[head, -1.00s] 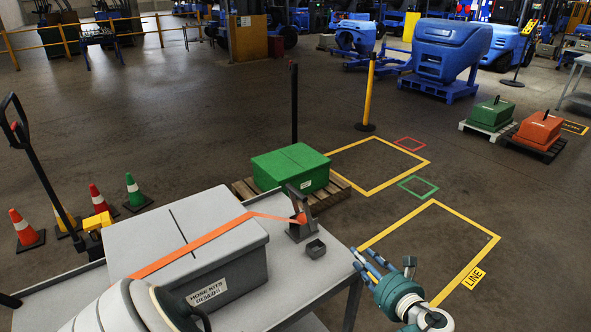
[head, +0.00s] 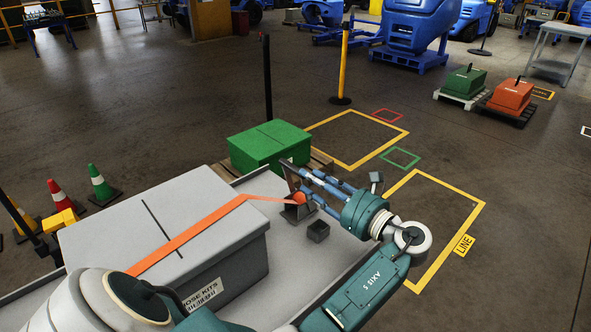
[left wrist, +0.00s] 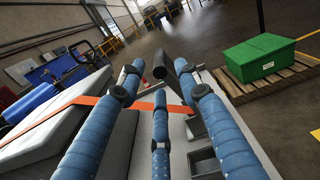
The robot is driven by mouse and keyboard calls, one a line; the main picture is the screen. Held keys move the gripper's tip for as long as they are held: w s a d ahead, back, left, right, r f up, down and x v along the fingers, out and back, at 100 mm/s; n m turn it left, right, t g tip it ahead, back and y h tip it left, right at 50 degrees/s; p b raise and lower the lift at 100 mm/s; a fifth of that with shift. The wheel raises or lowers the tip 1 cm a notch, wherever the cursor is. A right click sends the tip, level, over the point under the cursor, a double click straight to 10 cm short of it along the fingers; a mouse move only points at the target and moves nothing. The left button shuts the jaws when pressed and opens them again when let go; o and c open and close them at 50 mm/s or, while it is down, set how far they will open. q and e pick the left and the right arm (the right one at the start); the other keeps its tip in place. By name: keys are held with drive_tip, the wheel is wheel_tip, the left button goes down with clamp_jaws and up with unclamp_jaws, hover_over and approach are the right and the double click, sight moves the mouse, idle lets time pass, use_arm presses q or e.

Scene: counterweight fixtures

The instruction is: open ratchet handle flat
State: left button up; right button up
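The ratchet (head: 297,213) is a dark grey bracket near the end of the grey table, with an orange strap (head: 190,235) running from it over a grey box (head: 225,262). Its handle (head: 287,178) stands up at a slant, partly hidden behind my fingers in the head view. In the left wrist view, the dark round end of the handle (left wrist: 160,66) shows between the fingertips. My left gripper (head: 296,182) has its blue fingers spread apart around the handle; I cannot tell whether any finger touches it. My right gripper is not in view.
A small open grey box (head: 318,231) stands on the table (head: 345,255) beside the ratchet. A green box (head: 268,146) on a pallet stands behind the table. Cones (head: 101,184) stand at the left. The marked floor at the right is clear.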

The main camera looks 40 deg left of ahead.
sight(296, 171)
use_arm(q)
drive_tip(key=a, duration=0.5)
drive_tip(key=shift+w, duration=0.2)
drive_tip(key=shift+a+p, duration=0.3)
drive_tip(key=shift+a, duration=0.1)
drive_tip(key=shift+a+f, duration=0.15)
drive_tip(key=shift+a, duration=0.15)
clamp_jaws()
drive_tip(key=shift+w, duration=0.1)
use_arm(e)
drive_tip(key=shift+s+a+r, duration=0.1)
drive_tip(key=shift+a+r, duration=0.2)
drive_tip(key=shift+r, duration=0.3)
